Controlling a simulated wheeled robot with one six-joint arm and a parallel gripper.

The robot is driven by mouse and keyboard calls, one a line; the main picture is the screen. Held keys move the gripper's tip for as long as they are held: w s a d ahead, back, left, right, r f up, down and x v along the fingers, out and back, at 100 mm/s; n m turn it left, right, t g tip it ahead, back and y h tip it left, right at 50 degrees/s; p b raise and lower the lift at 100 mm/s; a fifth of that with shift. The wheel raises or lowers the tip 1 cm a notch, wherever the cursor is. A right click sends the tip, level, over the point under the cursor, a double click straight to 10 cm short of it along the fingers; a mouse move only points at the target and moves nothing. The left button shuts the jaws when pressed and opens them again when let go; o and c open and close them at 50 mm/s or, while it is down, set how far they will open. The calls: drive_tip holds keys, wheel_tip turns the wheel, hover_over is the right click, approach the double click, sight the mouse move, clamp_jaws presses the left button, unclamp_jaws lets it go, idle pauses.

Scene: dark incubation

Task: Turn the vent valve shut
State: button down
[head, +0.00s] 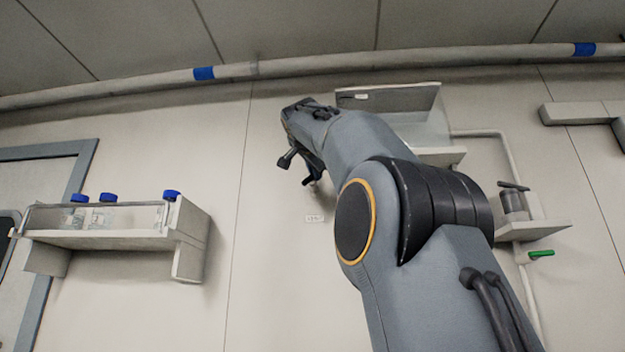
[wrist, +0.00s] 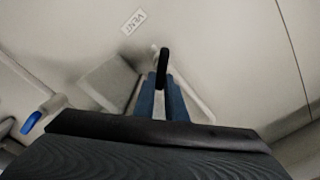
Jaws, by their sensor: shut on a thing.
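The vent valve's black lever (wrist: 164,55) stands up between my fingers in the wrist view, in front of the pale wall. My gripper (wrist: 162,82) has its two blue fingers closed on either side of this lever. A small white label reading VENT (wrist: 134,21) is on the wall just beyond it. In the head view my gripper (head: 313,178) is at the wall, left of centre, mostly hidden behind my arm. The small label (head: 314,218) shows just below it. The valve body is hidden, and the lever's turn angle is hard to judge.
A shelf (head: 120,240) with blue-capped bottles (head: 102,212) is at left. A pale wall unit (head: 425,125) is behind my arm. At right are a bracket with a small device (head: 515,205) and a green-handled valve (head: 540,254). A pipe (head: 330,62) crosses above.

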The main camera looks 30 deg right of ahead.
drive_tip(key=shift+w+d+f+m+b, duration=0.1)
drive_tip(key=shift+f+m+b, duration=0.3)
drive_tip(key=shift+m, duration=0.85)
drive_tip(key=shift+s+f+m+b, duration=0.15)
drive_tip(key=shift+m+b, duration=0.45)
drive_tip(key=shift+m, duration=0.7)
drive_tip(key=shift+w+d+f+m+b, duration=0.15)
drive_tip(key=shift+f+m+b, duration=0.25)
drive_tip(key=shift+m, duration=0.85)
drive_tip(key=shift+a+r+m, duration=0.1)
drive_tip(key=shift+r+m, duration=0.05)
drive_tip(key=shift+m, duration=0.15)
drive_tip(key=c, duration=1.8)
unclamp_jaws()
drive_tip(key=shift+w+a, duration=0.1)
drive_tip(key=shift+a, duration=0.05)
drive_tip(key=shift+r, duration=0.15)
drive_tip(key=shift+s, duration=0.2)
